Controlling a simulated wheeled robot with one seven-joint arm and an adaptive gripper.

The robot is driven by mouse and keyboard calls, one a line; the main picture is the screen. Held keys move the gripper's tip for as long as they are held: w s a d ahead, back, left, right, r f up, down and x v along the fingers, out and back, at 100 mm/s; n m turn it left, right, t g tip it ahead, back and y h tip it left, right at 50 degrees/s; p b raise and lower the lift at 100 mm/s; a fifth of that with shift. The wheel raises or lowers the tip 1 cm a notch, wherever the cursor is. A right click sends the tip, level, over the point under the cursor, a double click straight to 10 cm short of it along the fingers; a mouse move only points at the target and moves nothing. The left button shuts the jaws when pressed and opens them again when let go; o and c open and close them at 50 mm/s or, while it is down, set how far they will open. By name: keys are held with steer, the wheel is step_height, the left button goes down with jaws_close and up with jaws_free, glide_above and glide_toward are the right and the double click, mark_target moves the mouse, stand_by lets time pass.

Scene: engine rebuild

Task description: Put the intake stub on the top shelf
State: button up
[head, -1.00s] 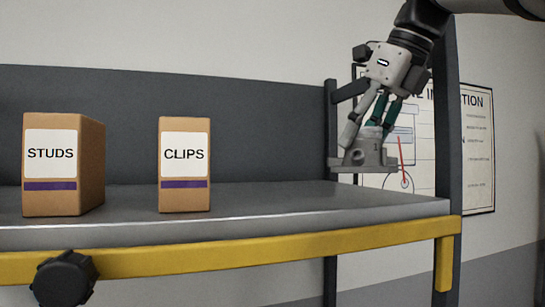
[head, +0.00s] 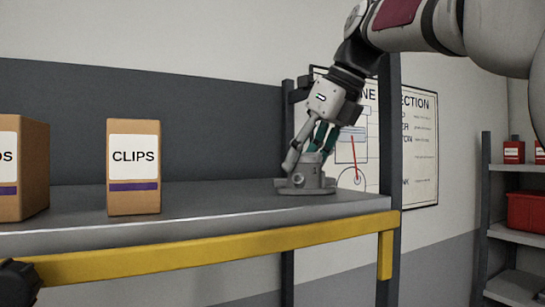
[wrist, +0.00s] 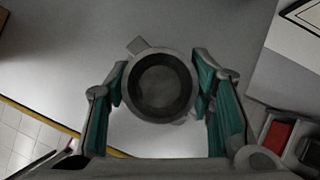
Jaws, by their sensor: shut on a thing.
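The grey intake stub (head: 306,183) is at the right end of the top shelf (head: 225,199), upright with its flange down. Its base appears to be at the shelf surface; I cannot tell for sure whether it touches. My gripper (head: 317,150) comes down from above and is shut on the stub's neck. In the wrist view the stub's round dark opening (wrist: 160,87) faces the camera, between the two green-padded fingers (wrist: 162,95).
A CLIPS box (head: 133,167) and a partly cut-off STUDS box (head: 24,168) stand to the left on the shelf. A grey post (head: 389,140) rises at the shelf's right end. The shelf between the CLIPS box and the stub is clear.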

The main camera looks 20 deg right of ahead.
steer(key=o, duration=1.4)
steer(key=shift+o, duration=0.2)
steer(key=v, duration=1.2)
steer(key=shift+p, duration=0.35)
